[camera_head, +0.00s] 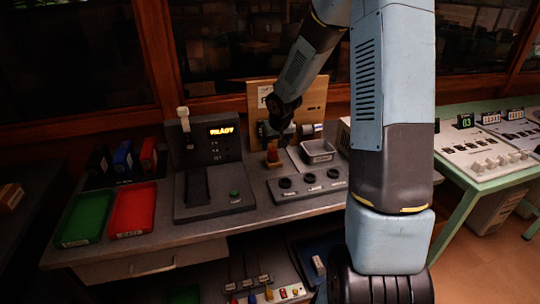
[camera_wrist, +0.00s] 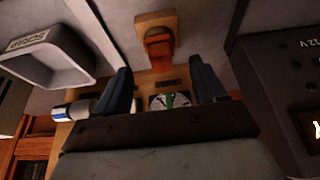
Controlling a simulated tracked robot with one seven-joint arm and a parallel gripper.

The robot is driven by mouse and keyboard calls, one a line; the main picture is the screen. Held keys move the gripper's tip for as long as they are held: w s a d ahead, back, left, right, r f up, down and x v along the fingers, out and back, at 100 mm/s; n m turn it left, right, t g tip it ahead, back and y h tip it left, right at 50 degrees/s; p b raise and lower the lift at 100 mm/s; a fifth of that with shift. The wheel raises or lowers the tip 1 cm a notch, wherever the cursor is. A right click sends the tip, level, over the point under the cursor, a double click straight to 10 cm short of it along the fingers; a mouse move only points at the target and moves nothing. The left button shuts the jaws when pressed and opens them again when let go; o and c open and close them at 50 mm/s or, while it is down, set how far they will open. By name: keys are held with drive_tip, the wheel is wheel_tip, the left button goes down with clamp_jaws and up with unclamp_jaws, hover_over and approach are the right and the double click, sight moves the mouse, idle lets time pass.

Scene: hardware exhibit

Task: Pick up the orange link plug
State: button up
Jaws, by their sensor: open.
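The orange link plug (camera_head: 272,151) stands on a small wooden base on the grey bench, right of the console with the lit display. In the wrist view the plug (camera_wrist: 158,48) is at upper middle, on its tan base (camera_wrist: 156,20). My gripper (camera_wrist: 160,80) is open, with its two dark fingers apart and nothing between them. The plug lies beyond the fingertips, roughly in line with the gap. In the head view my gripper (camera_head: 281,124) is just above the plug, small and dark, and its fingers are hard to make out.
A grey scrap tray (camera_head: 318,147) stands right of the plug; it also shows in the wrist view (camera_wrist: 48,57). The console (camera_head: 212,148) stands close on the left. A panel with several dark sockets (camera_head: 307,180) lies in front. Green (camera_head: 85,216) and red (camera_head: 133,212) trays are farther left.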

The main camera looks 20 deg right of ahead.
sight(273, 148)
drive_tip(key=shift+w+x, duration=0.15)
drive_tip(key=shift+x, duration=1.15)
drive_tip(key=shift+w+x, duration=0.15)
drive_tip(key=shift+x, duration=1.1)
drive_tip(key=shift+r, duration=0.1)
drive_tip(key=c, duration=1.1)
drive_tip(key=shift+c, duration=0.2)
